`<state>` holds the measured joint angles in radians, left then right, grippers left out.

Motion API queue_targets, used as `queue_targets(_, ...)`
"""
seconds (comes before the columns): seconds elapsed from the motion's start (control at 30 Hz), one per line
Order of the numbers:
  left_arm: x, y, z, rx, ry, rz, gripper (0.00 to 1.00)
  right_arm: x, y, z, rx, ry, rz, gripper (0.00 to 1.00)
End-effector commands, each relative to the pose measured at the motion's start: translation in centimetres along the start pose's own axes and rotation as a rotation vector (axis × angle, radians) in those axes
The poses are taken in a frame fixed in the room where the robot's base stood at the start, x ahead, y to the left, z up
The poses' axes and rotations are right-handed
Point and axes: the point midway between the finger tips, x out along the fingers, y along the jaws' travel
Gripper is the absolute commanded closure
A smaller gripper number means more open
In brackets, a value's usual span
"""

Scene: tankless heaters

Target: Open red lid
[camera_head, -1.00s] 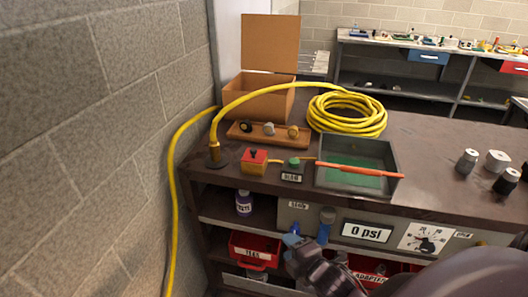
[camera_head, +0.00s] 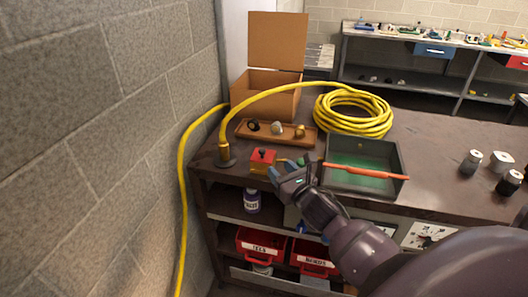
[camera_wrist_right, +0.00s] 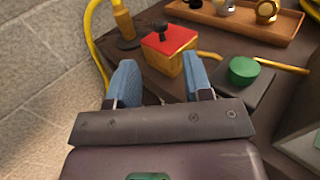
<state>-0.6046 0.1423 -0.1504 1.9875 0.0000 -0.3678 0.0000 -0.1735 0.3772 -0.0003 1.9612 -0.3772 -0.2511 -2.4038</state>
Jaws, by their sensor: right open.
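A small yellow box with a red lid (camera_head: 262,157) and a black knob on top sits near the left front corner of the dark workbench. In the right wrist view the red lid (camera_wrist_right: 168,41) lies flat on the yellow box, just ahead of my fingertips. My right gripper (camera_head: 284,174) is at the bench's front edge, right beside the box. In the right wrist view its two blue fingers (camera_wrist_right: 160,78) are apart with nothing between them. The right finger is close to the box's front side; I cannot tell if they touch. My left gripper is not in view.
A green button (camera_wrist_right: 243,71) on a dark block stands right of the box. A dark tray (camera_head: 346,188) with an orange bar across it lies further right. A yellow hose (camera_head: 180,190) rises at the left by the wall. A wooden rack with knobs (camera_head: 300,141) is behind.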

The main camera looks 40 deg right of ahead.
Motion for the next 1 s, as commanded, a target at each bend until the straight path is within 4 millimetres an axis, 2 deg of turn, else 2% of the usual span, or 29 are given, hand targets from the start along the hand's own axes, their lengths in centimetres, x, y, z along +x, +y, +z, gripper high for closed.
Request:
queue_targets(0.3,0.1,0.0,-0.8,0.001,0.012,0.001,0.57,5.2,0.1,0.1,0.007,-0.001,0.001,0.54)
queue_targets(0.5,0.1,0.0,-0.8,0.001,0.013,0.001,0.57,8.0,0.0,-0.1,0.006,0.002,-0.001,0.54)
queue_targets(0.7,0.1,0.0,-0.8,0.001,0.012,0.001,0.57,9.4,0.0,-0.1,0.006,0.002,0.0,0.54)
queue_targets(1.0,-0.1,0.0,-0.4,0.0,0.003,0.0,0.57,9.6,0.0,-0.1,0.005,0.002,0.0,0.54)
